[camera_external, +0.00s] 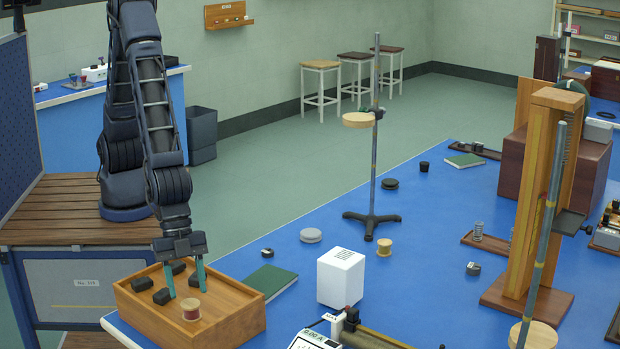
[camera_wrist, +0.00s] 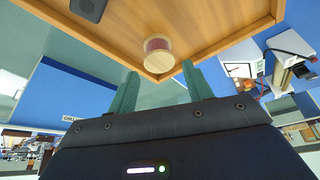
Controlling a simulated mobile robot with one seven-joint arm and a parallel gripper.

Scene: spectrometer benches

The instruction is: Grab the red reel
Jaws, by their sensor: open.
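The red reel (camera_external: 191,310), wound in dark red with pale wooden ends, stands upright in a shallow wooden tray (camera_external: 155,327), near its front corner. In the wrist view the reel (camera_wrist: 158,56) is just beyond the fingertips, in line with the gap between them. My gripper (camera_external: 187,293) points down over the tray with its two teal fingers apart and nothing between them. Its fingers also show in the wrist view (camera_wrist: 160,70). The fingertips look slightly above and behind the reel in the outside view; the exact gap cannot be told.
Several black blocks (camera_external: 162,296) lie in the tray near the fingers. A green book (camera_external: 268,281), a white box (camera_external: 341,278) and a plain wooden reel (camera_external: 384,247) are on the blue bench (camera_external: 440,270). A tall stand (camera_external: 373,218) rises further back.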

